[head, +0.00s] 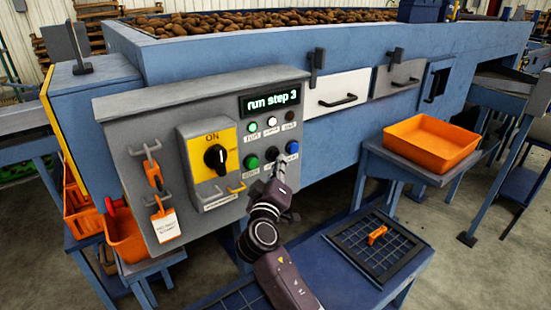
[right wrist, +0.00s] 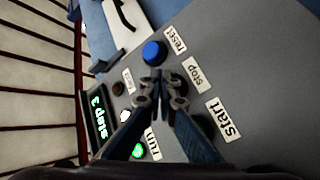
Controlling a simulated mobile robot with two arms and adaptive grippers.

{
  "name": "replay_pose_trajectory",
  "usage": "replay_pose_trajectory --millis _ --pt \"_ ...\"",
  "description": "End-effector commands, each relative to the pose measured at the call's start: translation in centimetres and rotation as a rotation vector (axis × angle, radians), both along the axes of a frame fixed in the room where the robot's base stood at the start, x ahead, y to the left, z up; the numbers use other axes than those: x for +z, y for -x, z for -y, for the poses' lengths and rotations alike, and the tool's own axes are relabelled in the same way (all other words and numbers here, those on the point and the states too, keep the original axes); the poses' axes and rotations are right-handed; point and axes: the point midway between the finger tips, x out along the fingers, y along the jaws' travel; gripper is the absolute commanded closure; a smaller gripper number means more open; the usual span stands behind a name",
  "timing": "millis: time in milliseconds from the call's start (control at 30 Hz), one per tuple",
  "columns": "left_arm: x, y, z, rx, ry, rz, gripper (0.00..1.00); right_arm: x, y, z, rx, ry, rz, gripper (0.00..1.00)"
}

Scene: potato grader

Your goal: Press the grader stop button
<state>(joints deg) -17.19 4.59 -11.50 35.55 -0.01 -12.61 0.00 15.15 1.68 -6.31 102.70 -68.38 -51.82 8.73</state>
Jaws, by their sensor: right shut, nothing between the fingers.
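The grey control box (head: 225,140) carries a row of buttons under a display (head: 271,102) that reads "run step 3". A green button (head: 251,162) is at the left and a blue button (head: 292,147) at the right. The stop label (right wrist: 195,75) shows in the right wrist view beside my fingertips. The stop button is mostly hidden behind my fingers. My right gripper (head: 278,170) is shut and empty, its tips at the middle of the button row. It also shows in the right wrist view (right wrist: 160,88); I cannot tell whether it touches the button. My left gripper is not in view.
A green lamp (head: 253,127) is lit above the buttons. An orange tray (head: 432,143) stands at the right. A low blue table (head: 325,270) with a gridded frame lies below.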

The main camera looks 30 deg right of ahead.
Motion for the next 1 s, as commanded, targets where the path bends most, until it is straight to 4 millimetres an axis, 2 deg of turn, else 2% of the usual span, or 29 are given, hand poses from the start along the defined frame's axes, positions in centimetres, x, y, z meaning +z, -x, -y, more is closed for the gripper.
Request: replay_pose_trajectory --millis 1000 --pt "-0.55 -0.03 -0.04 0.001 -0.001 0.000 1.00 0.01 -0.88 -0.08 0.000 -0.001 0.001 1.00"
